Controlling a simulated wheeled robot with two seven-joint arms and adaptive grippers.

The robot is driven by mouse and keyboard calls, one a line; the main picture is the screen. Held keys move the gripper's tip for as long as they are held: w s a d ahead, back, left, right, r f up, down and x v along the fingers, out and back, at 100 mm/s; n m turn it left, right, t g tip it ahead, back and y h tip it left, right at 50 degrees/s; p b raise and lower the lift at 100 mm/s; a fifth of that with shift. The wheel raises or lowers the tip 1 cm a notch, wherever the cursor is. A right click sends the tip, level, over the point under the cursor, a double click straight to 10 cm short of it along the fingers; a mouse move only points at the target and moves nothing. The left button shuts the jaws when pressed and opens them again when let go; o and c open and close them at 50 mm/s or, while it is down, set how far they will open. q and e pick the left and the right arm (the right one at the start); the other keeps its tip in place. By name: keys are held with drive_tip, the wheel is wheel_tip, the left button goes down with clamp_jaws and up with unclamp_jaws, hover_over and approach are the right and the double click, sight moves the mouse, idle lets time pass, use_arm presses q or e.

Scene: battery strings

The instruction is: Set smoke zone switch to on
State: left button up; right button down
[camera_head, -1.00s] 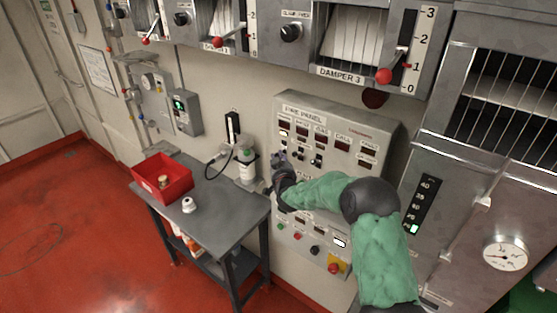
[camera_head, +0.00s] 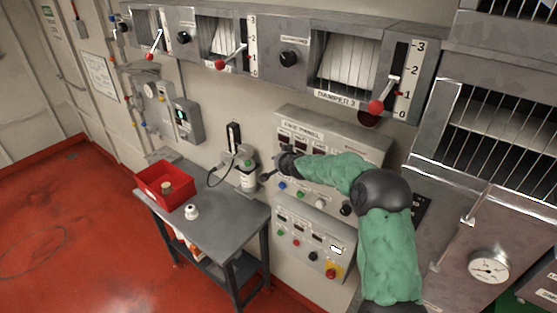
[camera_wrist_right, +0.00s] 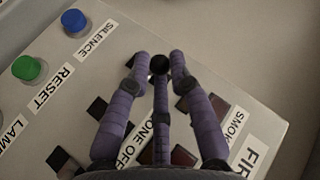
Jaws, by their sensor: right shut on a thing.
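The grey fire panel (camera_head: 345,142) is on the wall, with small dark displays and labels along its top. My right gripper (camera_head: 287,163) is at the panel's upper left part. In the right wrist view its fingers (camera_wrist_right: 158,66) are closed in around a small black round knob (camera_wrist_right: 159,64), which appears to be the smoke zone switch. The SMOKE label (camera_wrist_right: 236,122) lies just right of the fingers. The switch's position is hidden by the fingers. My left gripper is not in view.
A green button (camera_wrist_right: 27,68) and a blue button (camera_wrist_right: 74,20) sit near the fingers. A lower panel (camera_head: 310,240) has more buttons. A grey table (camera_head: 225,215) with a red bin (camera_head: 165,185) stands left. Damper levers (camera_head: 376,106) are above.

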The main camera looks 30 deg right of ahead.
drive_tip(key=shift+a+f, duration=0.15)
drive_tip(key=shift+f, duration=0.05)
idle(0.4)
drive_tip(key=c, duration=1.3)
unclamp_jaws()
drive_tip(key=shift+o, duration=0.9)
drive_tip(key=shift+r, duration=0.1)
drive_tip(key=shift+r, duration=0.15)
drive_tip(key=v, duration=1.1)
drive_tip(key=shift+s+r, duration=0.25)
drive_tip(key=shift+s, duration=0.05)
